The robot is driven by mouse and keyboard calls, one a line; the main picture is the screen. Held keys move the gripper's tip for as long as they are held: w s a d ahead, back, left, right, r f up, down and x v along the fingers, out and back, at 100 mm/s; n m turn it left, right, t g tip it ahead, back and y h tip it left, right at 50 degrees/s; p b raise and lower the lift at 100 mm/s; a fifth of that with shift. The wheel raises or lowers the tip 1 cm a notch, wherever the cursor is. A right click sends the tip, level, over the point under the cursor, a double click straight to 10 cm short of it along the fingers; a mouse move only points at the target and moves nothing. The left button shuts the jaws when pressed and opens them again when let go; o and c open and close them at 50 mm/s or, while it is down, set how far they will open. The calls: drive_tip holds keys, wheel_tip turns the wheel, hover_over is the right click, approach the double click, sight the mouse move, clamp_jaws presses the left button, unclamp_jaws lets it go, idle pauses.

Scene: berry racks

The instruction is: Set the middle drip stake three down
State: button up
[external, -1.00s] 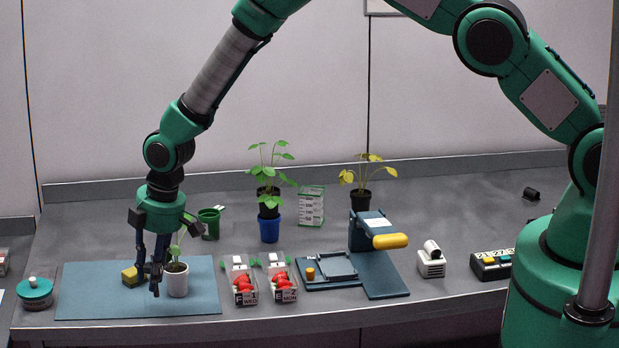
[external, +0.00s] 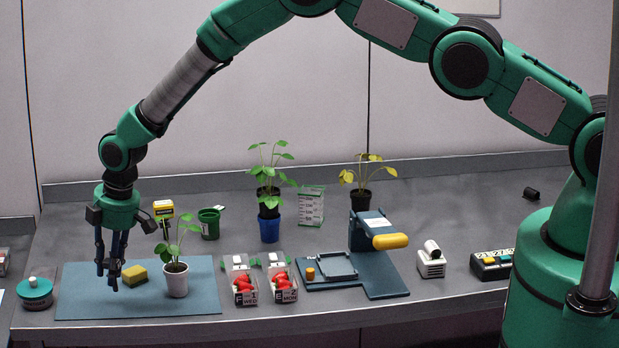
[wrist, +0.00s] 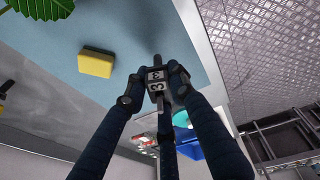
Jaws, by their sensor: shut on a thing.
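My gripper (external: 111,282) is low over the left part of the blue mat (external: 85,306). In the wrist view my gripper (wrist: 160,92) is shut on a small dark drip stake (wrist: 155,85) with a white "3" marking. The stake's ends stick out past the fingers. In the external view the fingers hide the stake, so I cannot tell whether it touches the mat. The mat also shows in the wrist view (wrist: 150,25).
A yellow-and-dark sponge (external: 134,276) lies just right of my gripper. A white potted seedling (external: 177,282) stands on the mat. A teal round tub (external: 36,293) sits left of the mat. A green cup (external: 209,226) and yellow-topped item (external: 163,209) stand behind.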

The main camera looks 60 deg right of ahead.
drive_tip(key=shift+f, duration=0.1)
idle(0.3)
drive_tip(key=shift+s+p+x, duration=0.15)
drive_tip(key=shift+p+x, duration=0.1)
drive_tip(key=shift+x, duration=0.55)
drive_tip(key=shift+s+p+x, duration=0.2)
drive_tip(key=shift+p+x, duration=0.05)
drive_tip(key=shift+x, duration=0.55)
drive_tip(key=shift+d+f, duration=0.15)
drive_tip(key=shift+f, duration=0.05)
drive_tip(key=o, duration=0.8)
drive_tip(key=shift+r, duration=0.1)
drive_tip(key=shift+b+v, duration=0.85)
drive_tip(key=shift+v, duration=5.15)
drive_tip(key=shift+r, duration=0.1)
